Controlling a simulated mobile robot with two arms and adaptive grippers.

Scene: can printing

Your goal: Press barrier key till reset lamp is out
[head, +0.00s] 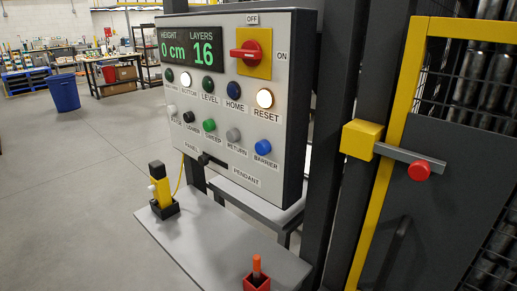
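The control panel (232,150) stands in the middle of the head view. The blue barrier key (263,147) is at its lower right, above the label BARRIER. The reset lamp (265,98) above it is lit bright white, over the label RESET. The display (191,52) reads height 0 cm and layers 16. A red rotary switch (249,52) on a yellow plate has its handle horizontal, between OFF above and ON at the right. Neither of my grippers shows in the view.
A grey shelf (215,250) below the panel holds a yellow and black pendant (161,189) and a red holder (257,281) with an orange marker. A yellow-framed gate (400,130) with a red knob is at right. Open floor lies at left, with a blue bin (63,93).

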